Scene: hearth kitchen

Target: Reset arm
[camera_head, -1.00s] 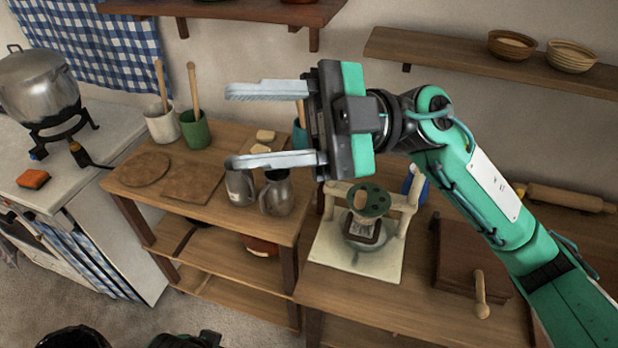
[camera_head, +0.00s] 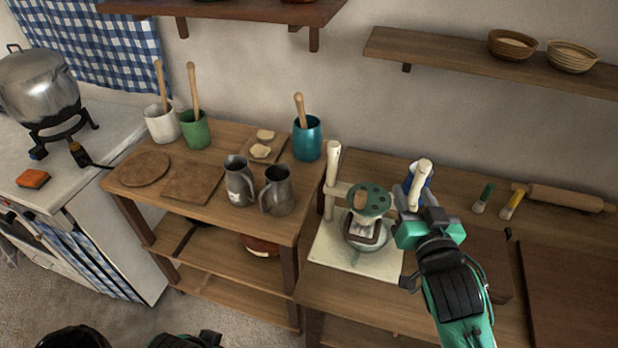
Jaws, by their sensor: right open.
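My right gripper (camera_head: 412,200) is now low over the right-hand counter, with its arm coming up from the bottom right. It points away from me, so its fingers are partly hidden behind its green body. It is open, and I see nothing held in it. It overlaps the right side of a cream stand (camera_head: 330,248) that carries a green round-topped device (camera_head: 370,199). I cannot tell whether it touches the stand. A blue item (camera_head: 424,187) shows just behind the gripper. My left gripper is not in view.
Two metal jugs (camera_head: 239,182) and a teal pot (camera_head: 307,140) stand on the left table. Brushes (camera_head: 483,197) and a rolling pin (camera_head: 565,198) lie right of the gripper. A wall shelf (camera_head: 450,55) with bowls (camera_head: 512,45) is above. A brown board (camera_head: 570,290) is front right.

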